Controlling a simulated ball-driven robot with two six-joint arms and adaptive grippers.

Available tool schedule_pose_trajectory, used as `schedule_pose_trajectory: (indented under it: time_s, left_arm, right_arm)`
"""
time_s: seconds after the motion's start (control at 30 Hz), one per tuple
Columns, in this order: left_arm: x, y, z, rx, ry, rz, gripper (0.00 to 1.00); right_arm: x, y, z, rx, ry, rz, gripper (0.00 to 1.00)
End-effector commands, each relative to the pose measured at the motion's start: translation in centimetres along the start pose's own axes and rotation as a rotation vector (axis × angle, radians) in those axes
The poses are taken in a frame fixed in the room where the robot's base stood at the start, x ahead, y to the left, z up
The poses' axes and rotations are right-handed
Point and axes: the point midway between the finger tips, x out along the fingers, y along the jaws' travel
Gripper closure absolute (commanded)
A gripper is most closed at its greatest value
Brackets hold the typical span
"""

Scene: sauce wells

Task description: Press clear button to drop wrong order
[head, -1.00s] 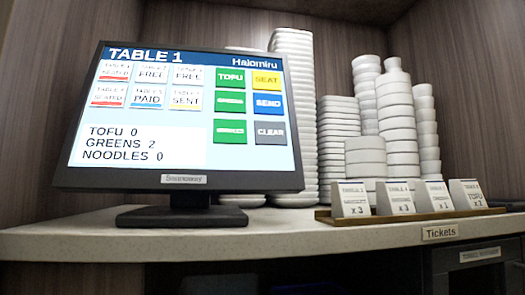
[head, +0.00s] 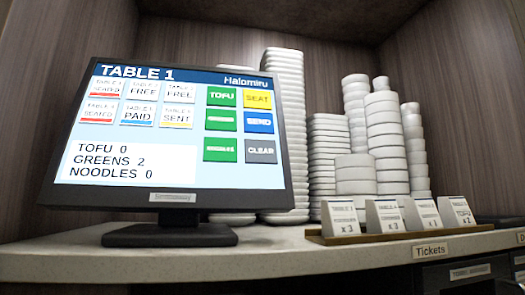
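The order screen (head: 185,160) stands on the counter at the left in the head view, headed TABLE 1. Its grey CLEAR button (head: 261,150) is at the lower right of the display, below the blue SEND button (head: 259,122) and the yellow SEAT button (head: 257,99). Green buttons stand in a column to the left of these, the top one marked TOFU (head: 221,96). The order box (head: 115,161) reads TOFU 0, GREENS 2, NOODLES 0. Neither of my grippers is in view.
A wooden ticket rack (head: 400,235) with several white ticket cards stands on the counter (head: 290,252) right of the screen. Tall stacks of white dishes (head: 385,145) stand behind. The counter's front strip is clear.

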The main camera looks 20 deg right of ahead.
Motion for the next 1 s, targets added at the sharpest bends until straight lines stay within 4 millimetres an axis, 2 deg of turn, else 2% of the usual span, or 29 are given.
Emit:
schedule_pose_trajectory:
  time_s: [0.17,0.2,0.5,1.0]
  left_arm:
    - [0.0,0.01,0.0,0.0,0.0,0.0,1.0]
    - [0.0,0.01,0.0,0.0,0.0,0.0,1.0]
    - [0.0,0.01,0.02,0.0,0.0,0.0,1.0]
    - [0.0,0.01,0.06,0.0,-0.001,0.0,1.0]
  right_arm:
    - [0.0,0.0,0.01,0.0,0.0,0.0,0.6]
    - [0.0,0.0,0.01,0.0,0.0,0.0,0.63]
    - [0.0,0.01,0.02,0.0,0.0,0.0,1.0]
    - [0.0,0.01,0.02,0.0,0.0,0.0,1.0]
